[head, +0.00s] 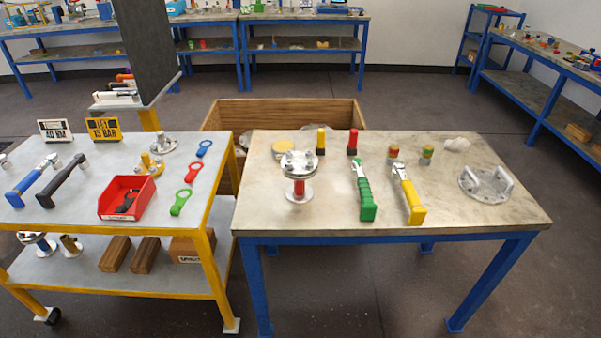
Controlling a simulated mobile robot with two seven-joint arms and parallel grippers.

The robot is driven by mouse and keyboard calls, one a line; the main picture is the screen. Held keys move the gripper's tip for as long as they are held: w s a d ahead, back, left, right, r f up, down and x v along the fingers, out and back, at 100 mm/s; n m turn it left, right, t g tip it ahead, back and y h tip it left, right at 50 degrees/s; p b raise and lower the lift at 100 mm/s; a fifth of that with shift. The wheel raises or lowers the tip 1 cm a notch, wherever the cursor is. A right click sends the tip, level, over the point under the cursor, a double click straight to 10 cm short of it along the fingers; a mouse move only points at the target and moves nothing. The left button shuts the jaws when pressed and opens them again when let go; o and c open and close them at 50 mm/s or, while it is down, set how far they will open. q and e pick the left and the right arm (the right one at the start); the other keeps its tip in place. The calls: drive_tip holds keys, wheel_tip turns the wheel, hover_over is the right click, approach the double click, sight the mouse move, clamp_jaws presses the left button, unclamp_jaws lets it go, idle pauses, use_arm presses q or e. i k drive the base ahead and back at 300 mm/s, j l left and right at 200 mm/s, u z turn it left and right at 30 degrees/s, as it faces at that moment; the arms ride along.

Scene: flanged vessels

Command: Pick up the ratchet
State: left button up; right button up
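Several handled tools that look like ratchets or wrenches are in the head view; I cannot tell which one the task means. A green-handled tool (365,193) and a yellow-handled tool (410,195) lie on the right table (460,228), metal heads towards the back. A blue-handled tool (30,180) and a black-handled tool (61,182) lie on the left cart (75,230), metal heads at the back right. Nothing covers these tools. Neither of my grippers is in view.
A flanged vessel (299,175) stands at the table's left, and a flange with two handles (486,184) lies at its right. The cart holds a red bin (127,197), coloured rings (181,202) and signs (104,129). A wooden crate (285,110) stands behind. The table's front is clear.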

sight(368, 213)
drive_tip(key=i+l+u, duration=0.15)
drive_tip(key=l+u, duration=0.15)
drive_tip(key=l, duration=0.3)
drive_tip(key=i+l+u, duration=0.1)
drive_tip(key=l+u, duration=0.2)
drive_tip(key=l, duration=0.3)
